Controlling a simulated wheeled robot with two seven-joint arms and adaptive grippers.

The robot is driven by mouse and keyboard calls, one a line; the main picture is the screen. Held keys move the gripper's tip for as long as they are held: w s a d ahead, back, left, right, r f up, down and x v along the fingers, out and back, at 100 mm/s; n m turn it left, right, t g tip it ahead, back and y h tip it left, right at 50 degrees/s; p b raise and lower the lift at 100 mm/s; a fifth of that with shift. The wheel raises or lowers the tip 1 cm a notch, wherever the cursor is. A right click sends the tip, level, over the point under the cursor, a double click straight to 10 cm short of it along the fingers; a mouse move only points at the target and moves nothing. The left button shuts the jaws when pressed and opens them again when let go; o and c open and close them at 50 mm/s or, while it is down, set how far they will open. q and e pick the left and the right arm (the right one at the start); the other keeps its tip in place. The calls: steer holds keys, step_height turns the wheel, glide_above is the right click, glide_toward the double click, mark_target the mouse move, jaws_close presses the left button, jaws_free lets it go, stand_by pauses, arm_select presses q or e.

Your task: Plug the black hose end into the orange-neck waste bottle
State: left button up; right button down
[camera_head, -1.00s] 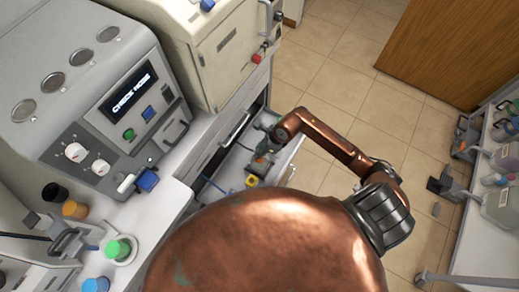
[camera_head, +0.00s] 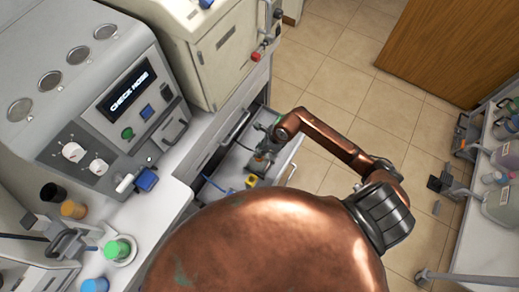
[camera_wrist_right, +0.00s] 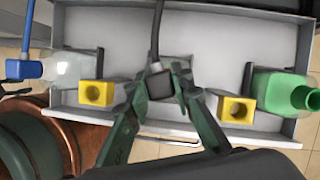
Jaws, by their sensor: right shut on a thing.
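My right gripper (camera_wrist_right: 160,84) is shut on the black hose end (camera_wrist_right: 160,82) in the right wrist view. The black hose (camera_wrist_right: 158,30) runs away from it toward the top of that view. The fingers are over an open pale drawer (camera_wrist_right: 210,50). A green bottle (camera_wrist_right: 283,92) lies sideways in view at the right, its neck apart from the hose end. A clear bottle (camera_wrist_right: 70,69) with a blue cap is at the left. In the head view my right gripper (camera_head: 262,150) is small and partly hidden at the drawer. I cannot make out an orange neck for certain.
Yellow blocks with round holes flank my fingers, one at the left (camera_wrist_right: 97,93) and one at the right (camera_wrist_right: 236,109). A grey machine (camera_head: 90,110) reading "CHECK HOSE" stands on the counter. Tiled floor (camera_head: 335,80) is free right of the drawer.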

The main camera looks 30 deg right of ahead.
steer(key=shift+f+b, duration=0.5)
steer(key=shift+f, duration=0.35)
steer(key=c, duration=1.6)
jaws_free()
steer(key=shift+d+r, duration=0.1)
steer(key=shift+r, duration=0.15)
steer(key=v, duration=1.1)
steer(key=shift+s+r, duration=0.15)
steer(key=shift+r, duration=0.1)
